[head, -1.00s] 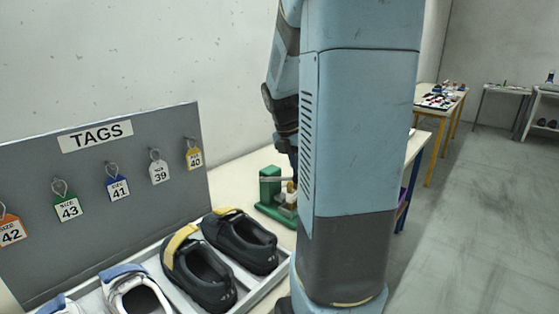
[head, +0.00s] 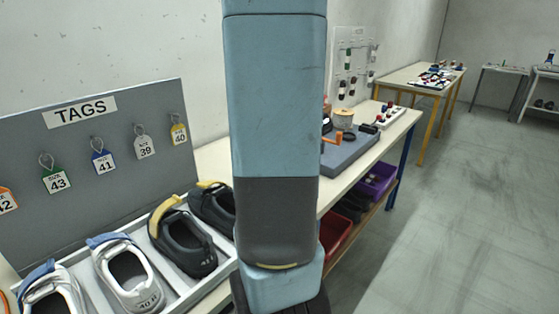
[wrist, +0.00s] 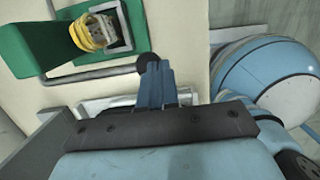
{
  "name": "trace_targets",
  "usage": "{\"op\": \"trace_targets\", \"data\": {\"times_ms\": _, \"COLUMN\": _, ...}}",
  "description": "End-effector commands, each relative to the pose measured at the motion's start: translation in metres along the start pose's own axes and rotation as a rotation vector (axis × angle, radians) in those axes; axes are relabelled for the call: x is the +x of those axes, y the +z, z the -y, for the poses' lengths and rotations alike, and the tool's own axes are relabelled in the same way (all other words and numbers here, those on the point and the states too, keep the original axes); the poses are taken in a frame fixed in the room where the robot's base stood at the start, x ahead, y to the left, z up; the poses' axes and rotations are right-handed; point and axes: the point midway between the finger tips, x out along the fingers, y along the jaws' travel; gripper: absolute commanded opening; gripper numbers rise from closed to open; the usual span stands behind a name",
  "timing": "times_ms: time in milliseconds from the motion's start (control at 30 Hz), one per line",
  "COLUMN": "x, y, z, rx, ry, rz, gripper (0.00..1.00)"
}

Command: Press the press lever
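The green press (wrist: 35,45) is at the upper left of the wrist view, with a square grey opening or frame holding a yellow piece. Its lever (wrist: 95,73) is a thin grey bar that runs across below the yellow piece and ends in a dark round knob (wrist: 148,62). My gripper (wrist: 155,78) has its blue fingers together, with nothing seen held between them. The fingertips are right at the knob; whether they touch it I cannot tell. In the head view my arm hides the press and my gripper.
In the head view a grey TAGS board (head: 95,150) with hanging size tags stands at the left. Several shoes sit in a white tray (head: 195,293) before it.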

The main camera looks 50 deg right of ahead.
Motion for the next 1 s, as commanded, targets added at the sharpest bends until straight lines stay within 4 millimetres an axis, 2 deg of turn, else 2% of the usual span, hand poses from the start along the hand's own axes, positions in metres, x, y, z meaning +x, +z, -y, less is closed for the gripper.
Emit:
{"op": "trace_targets", "data": {"times_ms": 33, "x": 0.007, "y": -0.005, "z": 0.005, "rx": 0.001, "ry": -0.018, "rz": -0.015, "gripper": 0.0}}
{"op": "trace_targets", "data": {"times_ms": 100, "x": 0.008, "y": -0.005, "z": 0.006, "rx": 0.002, "ry": -0.019, "rz": -0.016, "gripper": 0.0}}
{"op": "trace_targets", "data": {"times_ms": 567, "x": 0.005, "y": -0.003, "z": 0.008, "rx": 0.005, "ry": -0.02, "rz": -0.017, "gripper": 0.0}}
{"op": "trace_targets", "data": {"times_ms": 767, "x": -0.02, "y": -0.001, "z": 0.009, "rx": 0.005, "ry": -0.009, "rz": -0.008, "gripper": 0.0}}
{"op": "trace_targets", "data": {"times_ms": 1000, "x": -0.065, "y": 0.001, "z": 0.015, "rx": 0.007, "ry": 0.0, "rz": 0.0, "gripper": 0.0}}
